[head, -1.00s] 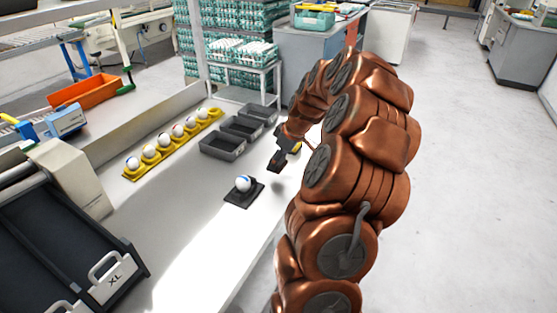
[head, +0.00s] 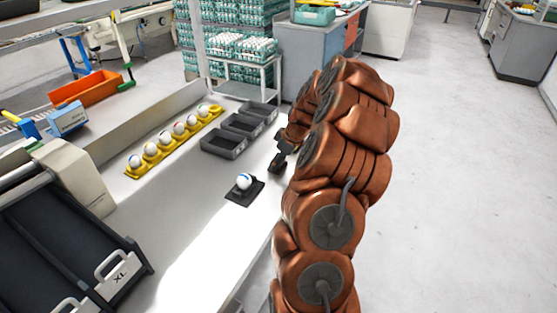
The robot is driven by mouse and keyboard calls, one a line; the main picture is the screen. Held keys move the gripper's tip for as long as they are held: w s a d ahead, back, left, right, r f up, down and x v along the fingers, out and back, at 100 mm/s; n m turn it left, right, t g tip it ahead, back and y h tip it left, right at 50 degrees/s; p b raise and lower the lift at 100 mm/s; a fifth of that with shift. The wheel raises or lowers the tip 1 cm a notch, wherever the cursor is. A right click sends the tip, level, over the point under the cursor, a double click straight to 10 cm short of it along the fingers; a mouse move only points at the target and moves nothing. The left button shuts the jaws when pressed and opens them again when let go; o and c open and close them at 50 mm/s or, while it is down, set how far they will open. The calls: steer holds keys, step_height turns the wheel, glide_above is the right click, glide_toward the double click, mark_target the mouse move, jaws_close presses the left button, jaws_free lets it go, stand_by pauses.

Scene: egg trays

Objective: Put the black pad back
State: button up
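The black pad (head: 246,195) lies flat on the white table in the head view. A white egg with a blue mark (head: 244,181) rests on it. My gripper (head: 278,161) is above the table to the upper right of the pad, apart from it. It is partly hidden behind my copper arm, and I cannot make out whether its fingers are apart. Nothing is visibly held in it.
A yellow rack (head: 172,145) with several eggs lies at the table's left. Dark trays (head: 222,145) stand in a row behind the pad. A black bin marked XL (head: 66,246) fills the lower left. The table in front of the pad is clear.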

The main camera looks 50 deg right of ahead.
steer(key=shift+f, duration=0.15)
steer(key=o, duration=1.1)
steer(key=shift+r, duration=0.3)
steer(key=shift+s+r, duration=0.15)
steer(key=shift+r, duration=0.05)
steer(key=b+v, duration=0.3)
steer(key=v, duration=0.8)
